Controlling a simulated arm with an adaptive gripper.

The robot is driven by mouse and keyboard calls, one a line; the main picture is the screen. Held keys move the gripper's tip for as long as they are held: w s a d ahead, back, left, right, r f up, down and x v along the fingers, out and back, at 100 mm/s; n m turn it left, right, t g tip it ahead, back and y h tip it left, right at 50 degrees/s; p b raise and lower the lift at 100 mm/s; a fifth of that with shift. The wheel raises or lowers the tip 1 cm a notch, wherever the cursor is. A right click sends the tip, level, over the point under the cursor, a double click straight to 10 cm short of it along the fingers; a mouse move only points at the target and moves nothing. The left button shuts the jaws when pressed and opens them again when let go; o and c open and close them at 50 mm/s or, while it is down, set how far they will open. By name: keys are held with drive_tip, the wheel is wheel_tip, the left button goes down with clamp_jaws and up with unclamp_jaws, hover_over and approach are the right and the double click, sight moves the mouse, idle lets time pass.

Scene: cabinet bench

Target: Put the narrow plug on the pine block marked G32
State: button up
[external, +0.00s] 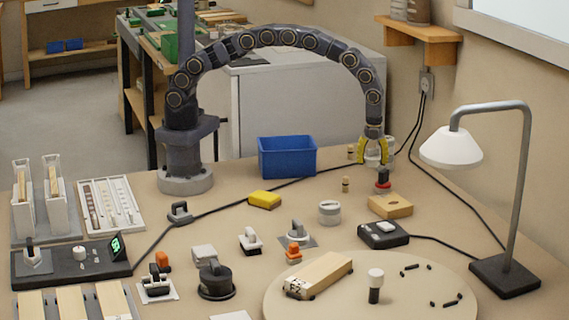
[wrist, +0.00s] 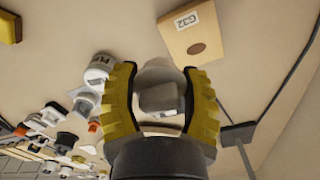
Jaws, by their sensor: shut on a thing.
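My gripper (external: 374,160), with yellow fingers, is shut on a pale grey piece, the narrow plug (wrist: 158,97); the fingers (wrist: 160,105) flank it in the wrist view. Its far end and full shape are partly hidden. The pine block (external: 390,206) lies on the bench, in front of and to the right of my gripper in the external view. In the wrist view the block (wrist: 182,30) is at the top, apart from the fingers, with a white G32 label and a round dark spot on its upper face.
A white jar (external: 329,212), a black box (external: 384,235) and a lamp (external: 505,225) are near the block. A blue bin (external: 287,158) stands behind. A black cable crosses the bench.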

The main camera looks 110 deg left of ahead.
hover_over(391, 201)
drive_tip(key=shift+s+f, duration=0.1)
drive_tip(key=shift+f, duration=4.55)
drive_tip(key=shift+f, duration=0.15)
drive_tip(key=o, duration=0.9)
drive_tip(key=shift+c, duration=0.2)
